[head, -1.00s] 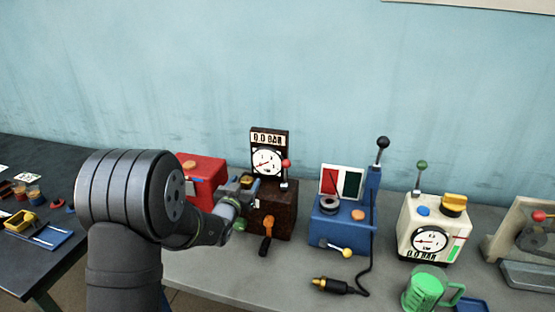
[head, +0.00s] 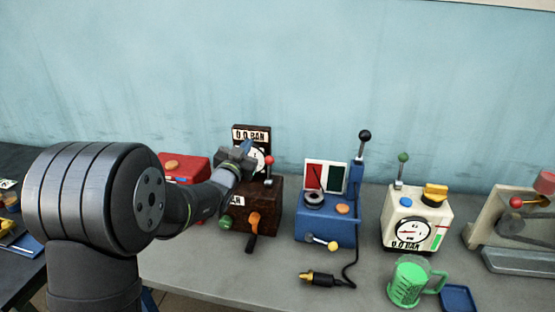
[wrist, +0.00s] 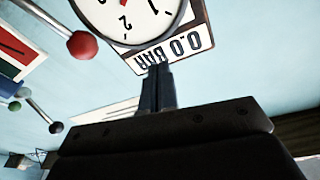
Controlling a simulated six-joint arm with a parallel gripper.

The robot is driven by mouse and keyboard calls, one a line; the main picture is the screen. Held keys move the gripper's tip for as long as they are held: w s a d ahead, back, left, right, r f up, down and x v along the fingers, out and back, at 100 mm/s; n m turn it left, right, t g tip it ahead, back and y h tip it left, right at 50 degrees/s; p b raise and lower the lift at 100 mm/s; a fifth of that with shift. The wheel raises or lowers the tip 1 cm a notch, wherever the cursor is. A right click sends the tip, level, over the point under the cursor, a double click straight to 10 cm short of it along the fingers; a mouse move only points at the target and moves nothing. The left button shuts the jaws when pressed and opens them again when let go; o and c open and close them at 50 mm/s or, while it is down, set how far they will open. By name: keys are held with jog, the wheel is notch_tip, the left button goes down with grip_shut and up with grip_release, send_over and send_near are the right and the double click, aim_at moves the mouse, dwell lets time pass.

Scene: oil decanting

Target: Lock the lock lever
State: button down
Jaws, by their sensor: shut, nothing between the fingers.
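My gripper (head: 245,148) is shut and empty, raised in front of the gauge (head: 252,137) on the brown box (head: 262,205). In the wrist view its closed fingertips (wrist: 157,72) overlap the lower part of the "0.0 BAR" display, which appears upside down. A lever with a red ball (head: 269,160) stands upright on the brown box, just right of the gripper. The red ball (wrist: 82,45) is left of the fingers in the wrist view, apart from them. No label shows which lever is the lock lever.
A red box (head: 185,168) stands left, behind my arm. A blue machine (head: 325,228) with a tall black-knobbed lever (head: 364,136) and a white machine (head: 415,218) with a green-knobbed lever (head: 403,158) stand right.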

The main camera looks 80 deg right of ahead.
jog(key=s+a+r+m+g, duration=0.1)
jog(key=s+r+m+g, duration=0.1)
jog(key=s+r+m, duration=0.5)
jog(key=s+a+r+g, duration=0.15)
jog(key=s+r, duration=0.35)
jog(key=r, duration=0.6)
jog(key=s+a+r+m+g, duration=0.1)
jog(key=s+r+m+g, duration=0.3)
jog(key=r, duration=0.4)
jog(key=s+d+f+n+t+y, duration=0.15)
jog(key=d+f+t, duration=0.25)
jog(key=f, duration=0.4)
jog(key=s+d+f+t+y, duration=0.3)
jog(key=f+t, duration=0.1)
jog(key=f, duration=0.4)
jog(key=w+a+f+n+t+y, duration=0.1)
jog(key=a+f+n+t+y, duration=0.1)
jog(key=f+t, duration=0.5)
jog(key=w+a+f+n+t+y, duration=0.1)
jog(key=w+f+n+t+y, duration=0.1)
jog(key=f+t, duration=0.6)
jog(key=shift+a+f+n+t+y, duration=0.15)
jog(key=shift+a+n+t+y, duration=0.35)
jog(key=shift+y, duration=0.85)
jog(key=shift+d, duration=0.15)
jog(key=x, duration=1)
